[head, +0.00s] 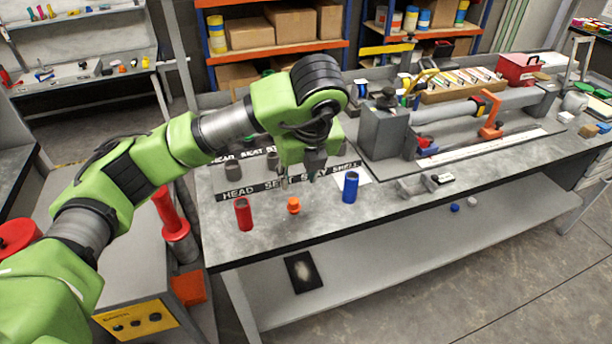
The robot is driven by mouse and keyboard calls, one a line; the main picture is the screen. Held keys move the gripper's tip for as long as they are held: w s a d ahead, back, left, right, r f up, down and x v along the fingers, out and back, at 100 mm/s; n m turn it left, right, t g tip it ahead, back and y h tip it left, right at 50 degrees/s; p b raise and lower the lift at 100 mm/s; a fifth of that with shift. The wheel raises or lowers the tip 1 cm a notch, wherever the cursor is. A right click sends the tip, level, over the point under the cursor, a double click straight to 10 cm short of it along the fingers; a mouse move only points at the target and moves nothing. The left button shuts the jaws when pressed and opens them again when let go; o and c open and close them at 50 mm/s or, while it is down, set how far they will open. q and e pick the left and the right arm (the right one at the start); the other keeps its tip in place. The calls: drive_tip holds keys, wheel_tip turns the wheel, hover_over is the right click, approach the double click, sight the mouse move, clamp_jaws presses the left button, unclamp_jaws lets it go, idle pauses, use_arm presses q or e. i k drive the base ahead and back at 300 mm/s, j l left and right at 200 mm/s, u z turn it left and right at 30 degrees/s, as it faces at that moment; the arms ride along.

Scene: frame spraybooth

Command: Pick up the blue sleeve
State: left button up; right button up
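The blue sleeve (350,187) is a short upright cylinder. My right gripper is not in the head view.
A red sleeve (243,213) and a small orange part (293,205) stand left of the blue sleeve. A lettered strip (248,189) lies behind them. A grey lathe-like machine (385,130) stands to the right. Small grey blocks (412,186) lie right of the sleeve.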

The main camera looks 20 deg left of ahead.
sight(351, 178)
drive_tip(key=i+l+u, duration=0.2)
drive_tip(key=l, duration=0.3)
drive_tip(key=l+u, duration=0.2)
drive_tip(key=l, duration=0.35)
drive_tip(key=i+l+u, duration=0.2)
drive_tip(key=l, duration=0.35)
drive_tip(key=k, duration=0.05)
